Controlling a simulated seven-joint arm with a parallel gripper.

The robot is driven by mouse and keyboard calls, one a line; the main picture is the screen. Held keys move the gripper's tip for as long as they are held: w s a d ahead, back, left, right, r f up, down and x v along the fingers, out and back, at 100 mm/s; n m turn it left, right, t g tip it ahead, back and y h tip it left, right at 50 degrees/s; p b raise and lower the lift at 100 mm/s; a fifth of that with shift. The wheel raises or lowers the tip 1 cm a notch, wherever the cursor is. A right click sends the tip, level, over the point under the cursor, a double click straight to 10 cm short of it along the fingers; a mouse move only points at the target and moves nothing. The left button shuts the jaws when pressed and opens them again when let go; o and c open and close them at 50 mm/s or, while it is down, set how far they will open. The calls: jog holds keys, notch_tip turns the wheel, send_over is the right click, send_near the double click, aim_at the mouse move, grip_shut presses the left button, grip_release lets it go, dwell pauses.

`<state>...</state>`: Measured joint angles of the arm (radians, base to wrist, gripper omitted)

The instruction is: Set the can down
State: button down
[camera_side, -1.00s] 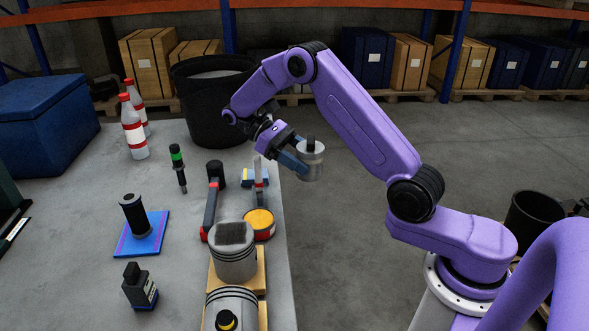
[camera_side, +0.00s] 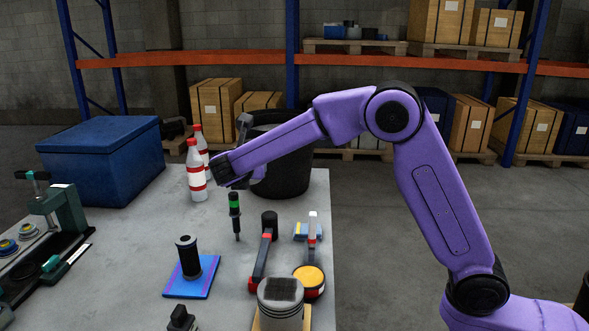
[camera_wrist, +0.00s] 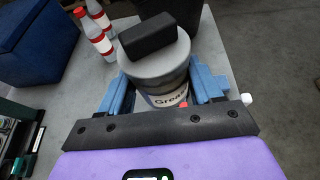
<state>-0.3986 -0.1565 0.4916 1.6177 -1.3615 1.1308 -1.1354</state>
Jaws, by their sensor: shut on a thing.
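The can (camera_wrist: 167,98) is grey with a "Grease" label and a black block-shaped knob on its lid. In the wrist view it sits between the two blue fingers of my gripper (camera_wrist: 163,88), which is shut on its sides. In the side view my arm reaches left over the far part of the table (camera_side: 220,235); its wrist hides the fingers and the can. I cannot tell whether the can's base touches the tabletop.
Two red-capped bottles (camera_side: 197,172) stand close beside my wrist. A blue chest (camera_side: 102,155) is at the left, and a black bin (camera_side: 287,175) behind the arm. A screwdriver (camera_side: 235,215), a blue mat (camera_side: 192,280) and a piston (camera_side: 280,305) are nearer.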

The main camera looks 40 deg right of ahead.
jog(key=s+a+f+n+t+y, duration=0.1)
jog(key=s+a+f+n+y, duration=0.25)
jog(key=a, duration=0.55)
jog(key=s+a+f+n+t+y, duration=0.1)
jog(key=s+a+f+n+y, duration=0.25)
jog(key=a, duration=0.65)
jog(key=s+a+f+n+t+y, duration=0.1)
jog(key=s+a+f+n+y, duration=0.2)
jog(key=a, duration=0.6)
jog(key=s+a+f+n+y, duration=0.35)
jog(key=s+a+f, duration=0.35)
jog(key=s+a, duration=0.25)
jog(key=shift+m+g+y, duration=0.25)
jog(key=shift+m+g, duration=0.05)
jog(key=shift+m, duration=0.15)
jog(key=shift+s+d+f, duration=0.15)
jog(key=shift+f, duration=0.95)
jog(key=shift+s+d+f, duration=0.1)
jog(key=shift+d+f, duration=0.05)
jog(key=shift+f, duration=0.95)
jog(key=shift+s+d+f, duration=0.15)
jog(key=shift+f, duration=0.95)
jog(key=shift+f, duration=0.55)
jog(key=shift+c, duration=0.8)
grip_release()
jog(key=shift+v, duration=3.75)
